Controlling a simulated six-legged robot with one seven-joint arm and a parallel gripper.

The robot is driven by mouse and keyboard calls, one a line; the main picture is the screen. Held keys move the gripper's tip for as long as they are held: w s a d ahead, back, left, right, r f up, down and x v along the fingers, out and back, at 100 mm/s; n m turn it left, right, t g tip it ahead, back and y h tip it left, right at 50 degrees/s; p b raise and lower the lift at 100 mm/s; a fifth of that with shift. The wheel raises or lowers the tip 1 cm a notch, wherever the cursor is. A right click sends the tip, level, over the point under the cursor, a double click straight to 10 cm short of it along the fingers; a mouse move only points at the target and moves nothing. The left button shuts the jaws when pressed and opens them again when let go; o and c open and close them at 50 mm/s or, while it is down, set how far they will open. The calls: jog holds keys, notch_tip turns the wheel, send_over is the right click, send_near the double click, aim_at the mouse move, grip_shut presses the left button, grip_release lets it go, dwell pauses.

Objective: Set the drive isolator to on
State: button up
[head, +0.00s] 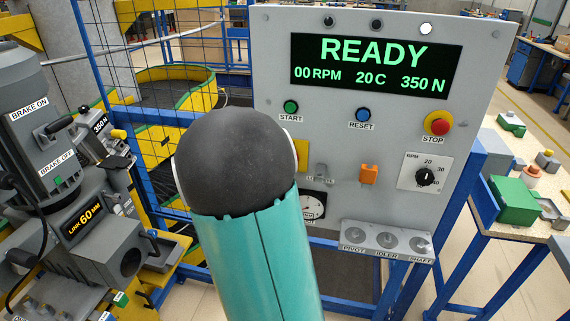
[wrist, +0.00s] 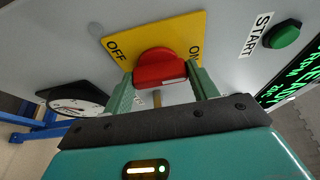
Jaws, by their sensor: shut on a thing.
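The drive isolator is a red knob (wrist: 160,68) on a yellow plate (wrist: 122,42) marked OFF at left and ON at right in the wrist view. My gripper (wrist: 164,82) has its two green fingers on either side of the red knob and is shut on it. Which mark the knob points to is hard to tell, as the fingers cover part of it. In the head view my arm hides the knob and gripper; only an edge of the yellow plate (head: 302,154) shows.
The panel's display (head: 375,66) reads READY, 00 RPM, 20 C, 350 N. The green START button (wrist: 282,34) is right of the plate in the wrist view, and a dial gauge (wrist: 70,104) is at left. An orange switch (head: 369,174) and the STOP button (head: 437,123) are further right in the head view.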

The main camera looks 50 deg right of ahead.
jog(key=o, duration=1)
jog(key=shift+w, duration=0.1)
jog(key=a, duration=1.3)
jog(key=shift+s+a, duration=0.2)
jog(key=shift+a, duration=0.2)
jog(key=shift+w, duration=0.1)
